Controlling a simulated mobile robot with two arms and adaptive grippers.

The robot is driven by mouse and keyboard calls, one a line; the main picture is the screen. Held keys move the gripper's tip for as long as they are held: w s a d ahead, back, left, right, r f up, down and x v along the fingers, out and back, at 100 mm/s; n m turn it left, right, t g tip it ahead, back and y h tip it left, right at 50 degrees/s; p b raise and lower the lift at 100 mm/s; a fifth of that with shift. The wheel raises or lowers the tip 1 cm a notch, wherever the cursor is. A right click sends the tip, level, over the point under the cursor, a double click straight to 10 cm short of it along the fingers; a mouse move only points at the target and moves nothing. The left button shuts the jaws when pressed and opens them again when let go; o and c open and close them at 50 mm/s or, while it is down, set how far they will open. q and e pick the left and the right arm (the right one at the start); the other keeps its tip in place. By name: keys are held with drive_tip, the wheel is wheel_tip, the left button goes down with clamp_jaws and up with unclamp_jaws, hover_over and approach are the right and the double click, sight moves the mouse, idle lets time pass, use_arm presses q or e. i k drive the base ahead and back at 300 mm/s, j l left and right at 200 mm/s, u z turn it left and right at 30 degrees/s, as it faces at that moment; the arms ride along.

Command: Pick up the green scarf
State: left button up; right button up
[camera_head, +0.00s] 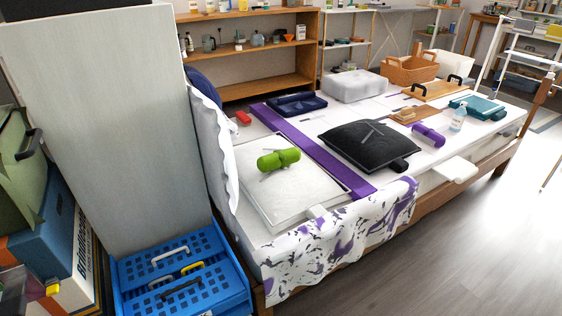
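A bright green rolled bundle (278,159), which looks like the green scarf, lies on a white flat pillow (285,193) on the near left part of the bed. Its top and near side show, and nothing covers it. Neither my left nor my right gripper shows in the head view.
A tall pale cabinet (105,110) and blue crates (180,270) stand at the left. On the bed lie a purple strip (320,152), black cushion (365,143), purple roll (428,134) and bottle (458,118). A patterned cloth (330,240) hangs over its front. Floor at right is clear.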

sight(266, 163)
drive_tip(key=l+u, duration=0.1)
drive_tip(key=u, duration=0.5)
drive_tip(key=i+l+u, duration=0.1)
drive_tip(key=l+u, duration=1)
drive_tip(key=l, duration=0.15)
drive_tip(key=i, duration=0.05)
